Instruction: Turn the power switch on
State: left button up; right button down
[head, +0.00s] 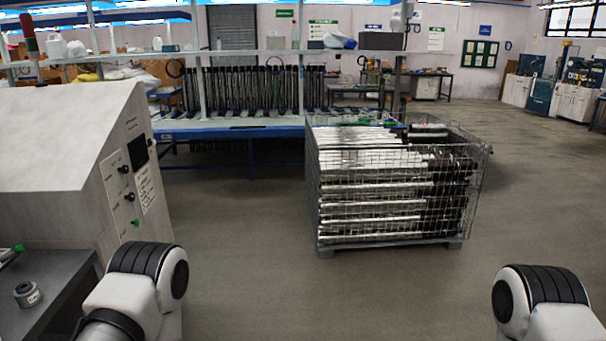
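A light grey machine cabinet (60,150) stands at the left. Its front panel (127,170) faces right and carries a dark screen (138,151), two black knobs, one at the upper left (123,169) and one lower (129,197), and a green knob or button (135,222) near the bottom. I cannot tell from this view which one is the power switch. Only the upper parts of my two arms show, at the bottom left and bottom right. The left one is close in front of the panel's lower end. Neither gripper is in view.
A dark bench (45,290) with a small round metal part (27,294) is at the lower left. A wire cage (395,185) of silver tubes stands ahead on the floor. Behind it is a blue-edged rack (235,133). The floor (310,300) between my arms is clear.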

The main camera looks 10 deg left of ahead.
aim_at(124, 169)
jog(key=i+u, duration=0.1)
jog(key=i, duration=0.45)
jog(key=i+l+u, duration=0.15)
jog(key=i, duration=0.4)
jog(key=i+l+u, duration=0.1)
jog(key=i, duration=0.45)
jog(key=i+l+u, duration=0.15)
jog(key=i, duration=0.4)
jog(key=l, duration=0.1)
